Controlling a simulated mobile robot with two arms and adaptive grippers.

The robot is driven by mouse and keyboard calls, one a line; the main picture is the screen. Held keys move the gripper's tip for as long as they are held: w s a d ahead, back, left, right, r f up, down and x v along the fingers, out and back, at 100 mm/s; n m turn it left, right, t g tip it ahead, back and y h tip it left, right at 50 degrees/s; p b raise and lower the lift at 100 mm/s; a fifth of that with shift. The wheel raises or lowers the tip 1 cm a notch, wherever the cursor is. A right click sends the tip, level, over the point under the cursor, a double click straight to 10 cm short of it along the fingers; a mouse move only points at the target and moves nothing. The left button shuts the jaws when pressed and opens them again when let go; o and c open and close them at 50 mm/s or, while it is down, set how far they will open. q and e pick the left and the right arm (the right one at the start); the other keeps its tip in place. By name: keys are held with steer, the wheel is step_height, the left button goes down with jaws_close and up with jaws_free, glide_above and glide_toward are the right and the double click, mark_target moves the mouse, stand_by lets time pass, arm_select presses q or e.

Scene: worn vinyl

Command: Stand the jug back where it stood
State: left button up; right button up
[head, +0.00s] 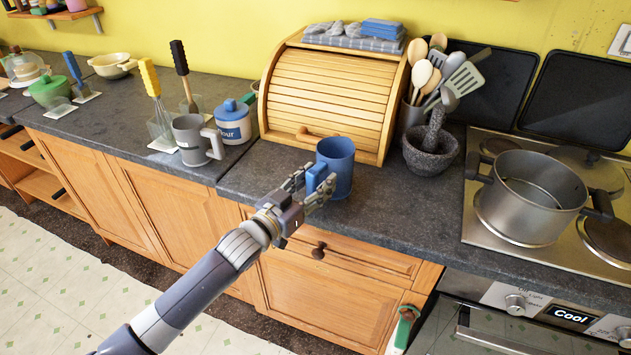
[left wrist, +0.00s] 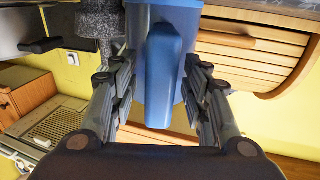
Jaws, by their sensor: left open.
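A blue jug (head: 340,160) stands upright on the dark worktop, in front of the wooden bread bin (head: 325,90). Its handle faces my left gripper (head: 308,188), which is open, with its fingers to either side of the handle. In the left wrist view the jug (left wrist: 138,75) fills the top middle. Its handle lies between the open fingers of my left gripper (left wrist: 161,75), with gaps visible on both sides. The jug's base is partly hidden by the gripper in the head view. My right gripper is not in view.
A stone mortar (head: 430,160) and a utensil holder (head: 410,117) stand right of the jug. A steel pot (head: 530,195) is on the hob. A grey jug (head: 190,142) and a blue-and-white flour canister (head: 233,127) stand left. Worktop between canister and blue jug is clear.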

arm_select(q)
steer(key=shift+p+v, duration=0.8)
steer(key=shift+v, duration=0.55)
steer(key=shift+p+v, duration=1.2)
steer(key=shift+v, duration=1.45)
steer(key=v, duration=1.2)
steer(key=shift+f, duration=0.1)
